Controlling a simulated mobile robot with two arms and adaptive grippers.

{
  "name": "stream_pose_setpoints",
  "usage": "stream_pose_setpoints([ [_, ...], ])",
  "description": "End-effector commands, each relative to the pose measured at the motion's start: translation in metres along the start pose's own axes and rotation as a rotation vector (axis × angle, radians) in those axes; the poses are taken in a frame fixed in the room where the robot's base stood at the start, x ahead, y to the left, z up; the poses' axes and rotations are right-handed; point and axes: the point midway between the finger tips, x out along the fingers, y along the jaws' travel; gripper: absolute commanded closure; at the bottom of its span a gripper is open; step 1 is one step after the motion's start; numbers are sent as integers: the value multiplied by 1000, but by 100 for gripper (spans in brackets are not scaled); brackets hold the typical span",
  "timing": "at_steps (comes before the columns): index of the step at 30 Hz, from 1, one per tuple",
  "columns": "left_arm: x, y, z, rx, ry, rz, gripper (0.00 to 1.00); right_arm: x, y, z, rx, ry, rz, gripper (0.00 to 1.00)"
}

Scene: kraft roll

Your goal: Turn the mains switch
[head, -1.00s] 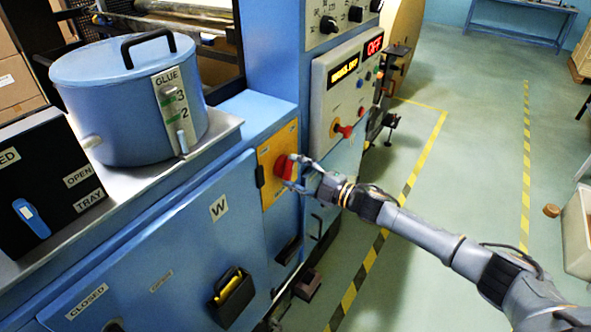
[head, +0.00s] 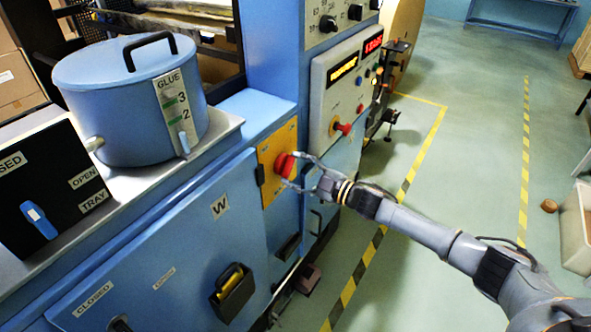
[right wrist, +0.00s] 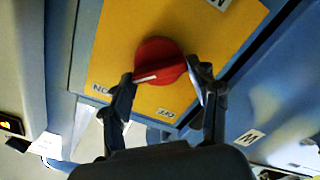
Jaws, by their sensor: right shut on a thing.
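The mains switch is a round red knob (head: 284,165) with a white mark, on a yellow plate (head: 266,191) on the front of the blue machine. In the right wrist view the knob (right wrist: 158,56) sits between my fingertips, and its white mark points to the lower left, toward the ON label (right wrist: 102,89). The OFF label (right wrist: 166,113) is below the knob. My right gripper (head: 293,171) is shut on the knob, one finger on each side; its fingers also show in the right wrist view (right wrist: 161,72). My left gripper is not in view.
A grey panel (head: 333,110) above right carries lit displays and a red-and-yellow knob (head: 342,129). A blue glue pot (head: 115,110) stands on the ledge at left. The floor at right is mostly clear.

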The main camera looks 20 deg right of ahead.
Motion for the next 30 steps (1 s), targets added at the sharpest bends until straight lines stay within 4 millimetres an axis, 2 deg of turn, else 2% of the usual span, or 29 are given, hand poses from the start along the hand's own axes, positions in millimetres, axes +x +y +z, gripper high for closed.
stream_pose_setpoints([
  [6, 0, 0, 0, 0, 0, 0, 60, 0, 0, 1, 7, -2, 1, 71],
  [7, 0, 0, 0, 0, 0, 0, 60, 0, 0, 1, 7, -2, 1, 38],
  [10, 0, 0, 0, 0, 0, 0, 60, 0, 0, 1, 5, -1, 1, 17],
  [22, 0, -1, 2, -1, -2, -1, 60, -4, 0, 1, 3, -1, 0, 17],
  [26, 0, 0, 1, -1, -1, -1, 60, -21, -1, 2, 3, -3, -1, 17],
  [30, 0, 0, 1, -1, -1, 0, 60, -50, -1, 2, 3, -4, -2, 17],
])
